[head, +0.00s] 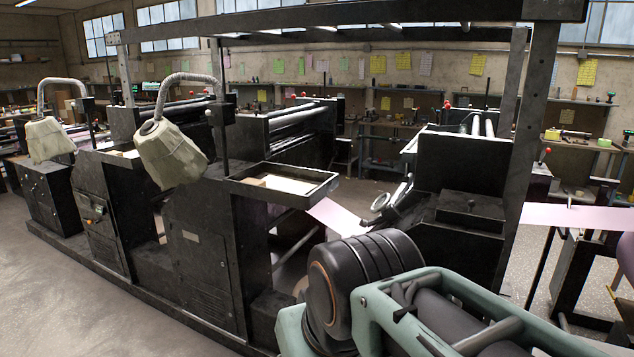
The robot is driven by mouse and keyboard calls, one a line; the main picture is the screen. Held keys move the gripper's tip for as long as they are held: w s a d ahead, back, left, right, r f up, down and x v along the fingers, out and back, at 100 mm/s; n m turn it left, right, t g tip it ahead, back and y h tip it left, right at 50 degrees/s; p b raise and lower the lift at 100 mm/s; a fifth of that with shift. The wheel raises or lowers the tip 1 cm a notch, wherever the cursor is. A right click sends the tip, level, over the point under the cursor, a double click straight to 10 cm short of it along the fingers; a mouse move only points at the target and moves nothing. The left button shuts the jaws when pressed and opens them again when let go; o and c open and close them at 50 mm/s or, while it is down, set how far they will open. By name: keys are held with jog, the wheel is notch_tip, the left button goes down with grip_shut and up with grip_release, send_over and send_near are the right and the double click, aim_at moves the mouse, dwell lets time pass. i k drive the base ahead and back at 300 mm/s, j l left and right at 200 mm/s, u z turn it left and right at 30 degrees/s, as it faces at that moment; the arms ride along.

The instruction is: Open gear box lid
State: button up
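A small dark and silver shape (393,203) just left of the box looks like my gripper. It appears apart from the lid. It is too small and partly hidden behind my arm to tell whether its fingers are open.
The long black machine (205,250) fills the left and middle. An open tray (283,185) juts out left of the box. A pink sheet (336,216) runs behind my arm, and another (575,216) lies at right. A black upright post (522,150) stands right of the box. Grey floor at lower left is clear.

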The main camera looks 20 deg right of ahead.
aim_at(489, 207)
jog(key=i+z, duration=0.8)
jog(key=z, duration=0.2)
